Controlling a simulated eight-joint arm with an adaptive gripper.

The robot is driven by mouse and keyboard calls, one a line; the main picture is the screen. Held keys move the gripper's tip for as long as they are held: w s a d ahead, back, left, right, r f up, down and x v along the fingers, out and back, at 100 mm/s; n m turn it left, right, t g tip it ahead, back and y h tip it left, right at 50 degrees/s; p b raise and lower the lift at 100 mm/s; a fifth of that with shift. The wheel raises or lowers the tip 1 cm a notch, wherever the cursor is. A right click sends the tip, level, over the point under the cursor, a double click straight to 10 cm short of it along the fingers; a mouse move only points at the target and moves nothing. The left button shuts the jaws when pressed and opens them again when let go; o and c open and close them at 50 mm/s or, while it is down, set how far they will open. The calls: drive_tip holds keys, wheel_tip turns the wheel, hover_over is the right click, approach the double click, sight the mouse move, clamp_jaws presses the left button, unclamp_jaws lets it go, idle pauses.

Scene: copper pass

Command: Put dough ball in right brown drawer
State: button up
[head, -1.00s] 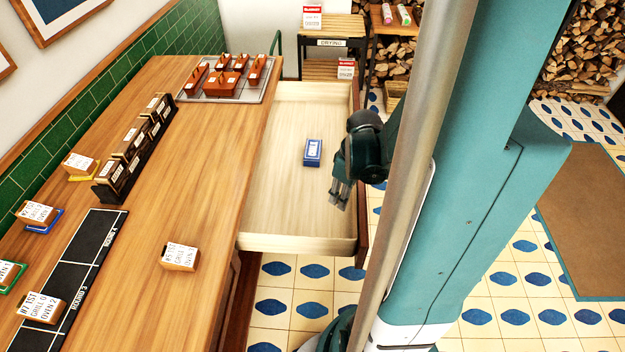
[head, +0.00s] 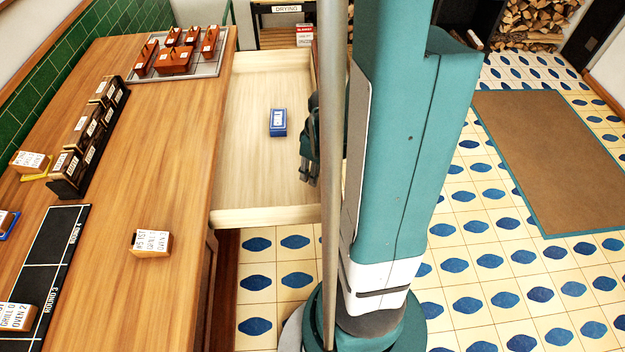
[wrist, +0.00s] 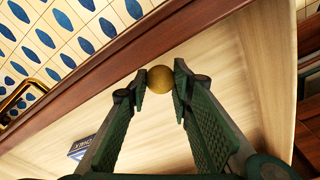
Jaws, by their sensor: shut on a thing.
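The dough ball (wrist: 160,80) is a small round tan-brown ball in the wrist view. My gripper (wrist: 161,82) is shut on it, with one fingertip on each side. The open drawer (head: 258,180) has a pale wood inside and a red-brown front, whose edge also shows in the wrist view (wrist: 88,75). In the head view my gripper (head: 308,172) points down over the drawer's right part, near its front panel. The ball cannot be made out there. The ball's height above the drawer floor is hard to tell.
A blue box (head: 278,122) lies in the drawer, left of my gripper. The rest of the visible drawer floor is bare. The wooden counter (head: 170,200) at left bears labelled blocks, a dark rack (head: 88,140) and a tray of orange-brown pieces (head: 207,68).

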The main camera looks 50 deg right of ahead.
drive_tip(key=shift+f, duration=0.15)
drive_tip(key=shift+f+b, duration=0.75)
drive_tip(key=shift+f, duration=1.2)
drive_tip(key=shift+f, duration=0.15)
drive_tip(key=o, duration=0.8)
drive_tip(key=shift+o, duration=0.2)
drive_tip(key=shift+s+r+p, duration=0.15)
drive_tip(key=shift+r+p, duration=0.4)
drive_tip(key=shift+r, duration=1)
drive_tip(key=shift+r+p, duration=1.25)
drive_tip(key=shift+r, duration=2.35)
